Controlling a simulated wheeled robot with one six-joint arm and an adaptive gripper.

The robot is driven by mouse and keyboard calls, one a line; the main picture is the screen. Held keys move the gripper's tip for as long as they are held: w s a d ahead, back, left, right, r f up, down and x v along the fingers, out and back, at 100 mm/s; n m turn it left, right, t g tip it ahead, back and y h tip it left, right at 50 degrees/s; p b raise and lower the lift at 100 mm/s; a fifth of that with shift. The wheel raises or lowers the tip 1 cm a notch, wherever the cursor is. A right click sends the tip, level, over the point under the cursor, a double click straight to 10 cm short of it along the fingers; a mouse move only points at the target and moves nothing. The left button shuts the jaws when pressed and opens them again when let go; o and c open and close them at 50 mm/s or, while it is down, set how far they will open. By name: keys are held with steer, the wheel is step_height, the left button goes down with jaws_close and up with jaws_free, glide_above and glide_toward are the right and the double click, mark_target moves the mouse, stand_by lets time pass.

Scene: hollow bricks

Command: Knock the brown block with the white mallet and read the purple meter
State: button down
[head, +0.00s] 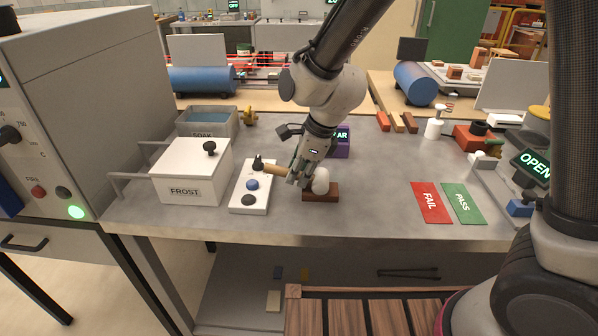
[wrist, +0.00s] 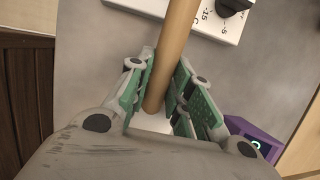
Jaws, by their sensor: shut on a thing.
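My gripper (head: 303,173) is shut on the tan handle of the white mallet (head: 320,181). The handle (wrist: 174,45) runs between the green finger pads in the wrist view (wrist: 165,85). The white head is at or just above the brown block (head: 335,194); I cannot tell whether they touch. The brown block lies on the grey bench near its front, partly hidden by the head and gripper. The purple meter (head: 342,149) stands behind my gripper, its lit display partly covered, with "AR" showing. Its side and part of the display show in the wrist view (wrist: 245,128).
A white control box (head: 250,199) with knobs and a white FROST box (head: 189,172) stand to the left. A grey SOAK tub (head: 207,122) is behind them. Red FAIL (head: 431,203) and green PASS (head: 463,203) mats lie right. Several bricks (head: 396,122) lie at the back.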

steer(key=shift+r, duration=3.5)
